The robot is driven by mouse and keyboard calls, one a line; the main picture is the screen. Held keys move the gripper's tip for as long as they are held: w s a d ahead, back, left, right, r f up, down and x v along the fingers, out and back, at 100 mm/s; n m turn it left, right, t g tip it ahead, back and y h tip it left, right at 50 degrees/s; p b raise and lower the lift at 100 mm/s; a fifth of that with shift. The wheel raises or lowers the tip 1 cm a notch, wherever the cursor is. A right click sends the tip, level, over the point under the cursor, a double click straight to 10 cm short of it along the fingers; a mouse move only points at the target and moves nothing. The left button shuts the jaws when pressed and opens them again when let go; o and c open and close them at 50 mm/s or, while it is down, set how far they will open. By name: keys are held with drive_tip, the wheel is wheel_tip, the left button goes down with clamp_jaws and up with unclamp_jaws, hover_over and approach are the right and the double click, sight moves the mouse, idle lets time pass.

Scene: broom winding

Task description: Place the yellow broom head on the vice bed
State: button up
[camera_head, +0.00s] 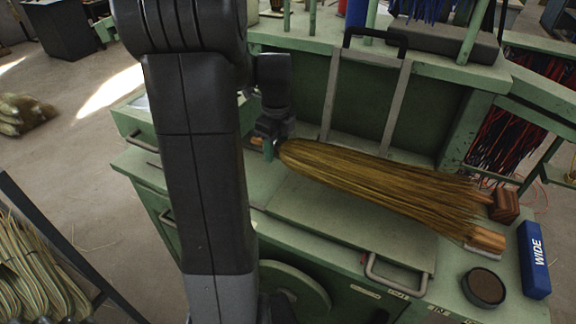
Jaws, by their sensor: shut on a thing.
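The yellow broom head (375,182) is a long bundle of yellow-brown straw. It lies across the green bench top from the middle to the right, its narrow end at the left and its bristles fanned out to the right. My gripper (272,143) is shut on the narrow left end; my dark arm stands in front at the left and the fingertips are partly hidden. The vice bed seems to be the flat green plate (325,226) under and in front of the broom; I cannot tell whether the broom touches it.
A round dark tin (484,287) and a blue box marked WIDE (533,258) stand at the right. A grey metal frame (396,105) rises behind the broom. A metal handle (398,279) projects in front.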

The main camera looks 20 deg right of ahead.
wheel_tip(320, 180, down, 6)
drive_tip(key=shift+f, duration=0.1)
drive_tip(key=o, duration=1.2)
drive_tip(key=shift+c, duration=0.2)
wheel_tip(320, 180, up, 12)
drive_tip(key=shift+s+r, duration=0.1)
